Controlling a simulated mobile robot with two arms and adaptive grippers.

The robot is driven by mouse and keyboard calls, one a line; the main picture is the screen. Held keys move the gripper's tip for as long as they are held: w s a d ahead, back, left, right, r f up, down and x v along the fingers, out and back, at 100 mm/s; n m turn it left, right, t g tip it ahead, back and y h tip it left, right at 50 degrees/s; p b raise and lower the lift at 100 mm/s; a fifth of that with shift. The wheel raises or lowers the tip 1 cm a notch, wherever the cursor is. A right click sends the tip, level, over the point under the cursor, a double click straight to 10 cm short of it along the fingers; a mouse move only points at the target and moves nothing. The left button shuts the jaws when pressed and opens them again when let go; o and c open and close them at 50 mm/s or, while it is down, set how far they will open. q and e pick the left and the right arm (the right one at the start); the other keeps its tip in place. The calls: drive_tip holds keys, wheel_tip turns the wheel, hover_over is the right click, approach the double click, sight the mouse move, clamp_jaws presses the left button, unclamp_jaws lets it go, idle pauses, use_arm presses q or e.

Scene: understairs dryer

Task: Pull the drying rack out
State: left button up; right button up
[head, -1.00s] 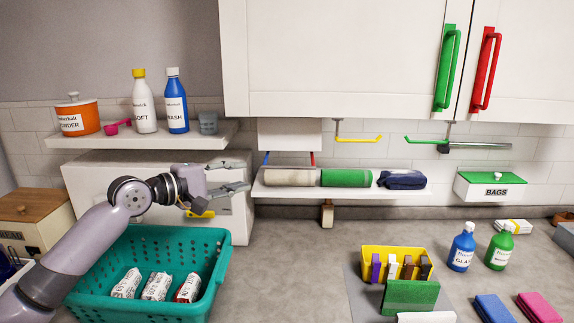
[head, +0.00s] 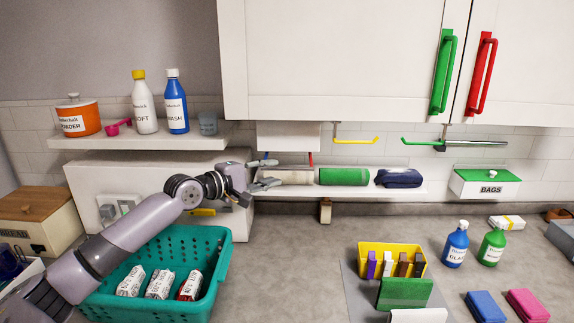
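No part is plainly marked as the drying rack. A white box-like panel (head: 289,136) hangs under the wall cabinet, with a red piece (head: 311,159) below its right end; I cannot tell whether this is the rack. My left gripper (head: 266,173) is open, its fingers pointing right, just below the panel's left end and at the left end of the narrow shelf. The fingers overlap the blue piece under the panel in the picture, and I cannot tell whether they touch it. Nothing shows held. My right gripper is out of view.
The narrow shelf (head: 350,190) bears a beige roll (head: 296,177), a green roll (head: 343,177) and a dark blue bundle (head: 399,178). A teal basket (head: 215,275) stands below my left arm. Yellow (head: 356,140) and green (head: 421,142) hooks hang right of the panel.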

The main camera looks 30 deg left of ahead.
sight(285, 169)
use_arm(q)
drive_tip(key=p+x, duration=0.2)
drive_tip(key=x, duration=0.3)
drive_tip(key=shift+w+d+r, duration=0.1)
drive_tip(key=shift+w+d, duration=0.25)
drive_tip(key=shift+w, duration=0.45)
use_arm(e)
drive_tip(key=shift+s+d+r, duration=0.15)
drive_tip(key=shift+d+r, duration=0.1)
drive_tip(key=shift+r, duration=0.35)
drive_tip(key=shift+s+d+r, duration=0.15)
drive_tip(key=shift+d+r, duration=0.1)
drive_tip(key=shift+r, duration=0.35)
use_arm(q)
drive_tip(key=shift+c, duration=0.2)
drive_tip(key=shift+f, duration=0.2)
clamp_jaws()
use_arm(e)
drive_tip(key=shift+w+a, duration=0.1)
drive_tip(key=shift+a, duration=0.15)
